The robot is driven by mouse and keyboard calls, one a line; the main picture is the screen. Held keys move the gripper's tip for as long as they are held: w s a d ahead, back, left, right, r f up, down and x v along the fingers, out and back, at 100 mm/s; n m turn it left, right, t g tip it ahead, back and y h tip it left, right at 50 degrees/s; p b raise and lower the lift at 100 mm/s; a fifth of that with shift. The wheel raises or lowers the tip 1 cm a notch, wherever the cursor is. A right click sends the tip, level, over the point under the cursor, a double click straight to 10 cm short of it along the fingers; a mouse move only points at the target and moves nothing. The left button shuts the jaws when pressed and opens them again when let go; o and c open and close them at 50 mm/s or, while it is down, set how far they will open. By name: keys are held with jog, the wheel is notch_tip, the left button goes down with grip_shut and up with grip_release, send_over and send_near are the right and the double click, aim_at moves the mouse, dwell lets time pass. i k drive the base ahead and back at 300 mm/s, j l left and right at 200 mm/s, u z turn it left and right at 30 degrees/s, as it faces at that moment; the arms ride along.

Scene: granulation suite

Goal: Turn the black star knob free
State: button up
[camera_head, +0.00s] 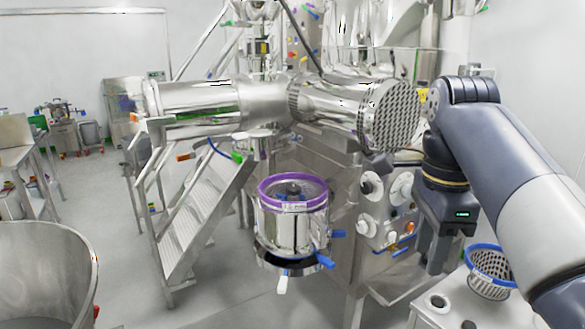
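A small dark knob (293,188) sits at the centre of the top of a round steel vessel (290,225) with a purple rim. It looks like the black star knob, but its star shape is too small to make out. My gripper (437,268) hangs down at the end of the arm, right of the vessel and apart from the knob. Its fingers are dark and partly lost against the background, so their opening is unclear. I see nothing clearly held in it.
A large steel pipe (330,105) crosses above the vessel. Steel steps (205,210) stand to its left. A blue-rimmed perforated basket (490,275) stands on a bench at the lower right. Blue handles (326,262) stick out from the vessel.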

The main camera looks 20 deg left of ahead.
aim_at(294, 189)
jog(key=i+j+z, duration=0.1)
jog(key=j, duration=0.3)
jog(key=i+j+z, duration=0.1)
jog(key=i+j, duration=0.15)
jog(key=j, duration=0.2)
jog(key=i+j+z, duration=0.1)
jog(key=j, duration=0.3)
jog(key=i+j+z, duration=0.1)
jog(key=j, duration=0.35)
jog(key=i+j+z, duration=0.1)
jog(key=j, duration=0.35)
jog(key=i+j+z, duration=0.1)
jog(key=j, duration=0.4)
